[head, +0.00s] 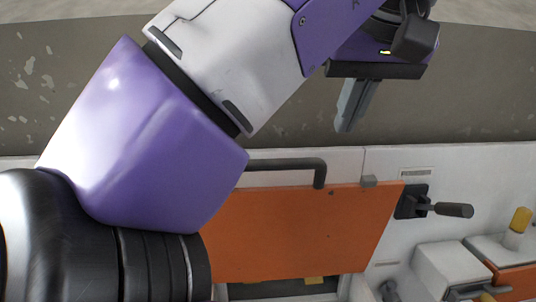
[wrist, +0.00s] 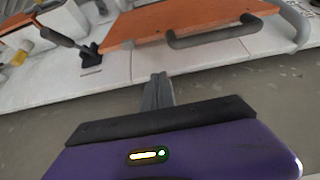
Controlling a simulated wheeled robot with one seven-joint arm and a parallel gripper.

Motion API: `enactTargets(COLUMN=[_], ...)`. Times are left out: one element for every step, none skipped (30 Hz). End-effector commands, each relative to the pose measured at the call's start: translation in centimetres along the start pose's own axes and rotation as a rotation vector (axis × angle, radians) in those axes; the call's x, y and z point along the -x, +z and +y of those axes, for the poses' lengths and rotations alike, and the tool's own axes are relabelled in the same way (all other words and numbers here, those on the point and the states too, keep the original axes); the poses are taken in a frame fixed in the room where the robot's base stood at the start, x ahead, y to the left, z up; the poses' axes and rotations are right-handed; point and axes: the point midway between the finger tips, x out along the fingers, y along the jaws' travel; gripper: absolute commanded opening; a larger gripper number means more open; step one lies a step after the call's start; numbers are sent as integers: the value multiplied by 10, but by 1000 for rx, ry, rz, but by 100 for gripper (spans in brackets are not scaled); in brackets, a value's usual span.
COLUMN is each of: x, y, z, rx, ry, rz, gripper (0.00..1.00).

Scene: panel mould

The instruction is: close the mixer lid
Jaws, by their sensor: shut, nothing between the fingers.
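The mixer lid (head: 300,235) is a flat orange panel with a grey bar handle (head: 287,164) along its far edge. It appears raised off the white surface, and a dark opening shows below its near edge; its exact angle is unclear. My arm covers its left part. My gripper (head: 346,126) is shut and empty, beyond the handle and to its right, apart from the lid. In the wrist view the gripper fingers (wrist: 158,82) point toward the white edge, with the orange lid (wrist: 190,20) and its handle (wrist: 230,38) ahead of them.
A dark lever (head: 452,210) on a black mount stands right of the lid. White blocks (head: 450,268) and a yellow-capped knob (head: 520,220) are at the lower right. A grey floor strip (head: 460,90) beyond the white panel is clear.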

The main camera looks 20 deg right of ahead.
Motion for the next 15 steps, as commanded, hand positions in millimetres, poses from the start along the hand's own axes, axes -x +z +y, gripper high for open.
enactTargets(x=[-1,-2,-3,-6,-8,-13,-17,-22,-29,-34,-40,-48,-54,-60,-68], y=[0,0,0,0,0,0,0,0,0,0,0,0,1,0,0], z=[0,0,0,0,0,0,0,0,1,1,1,1,1,1,1], rx=[1,1,0,0,0,1,1,0,-1,-1,0,1,1,1,1], ry=[0,0,1,1,2,2,3,3,4,4,5,5,5,5,5], rz=[0,0,-1,-1,-1,-1,-2,-2,-3,-3,-4,-3,-4,-3,-4], gripper=[0,0,0,0,0,0,0,0,0,0,0,0,0,0,0])
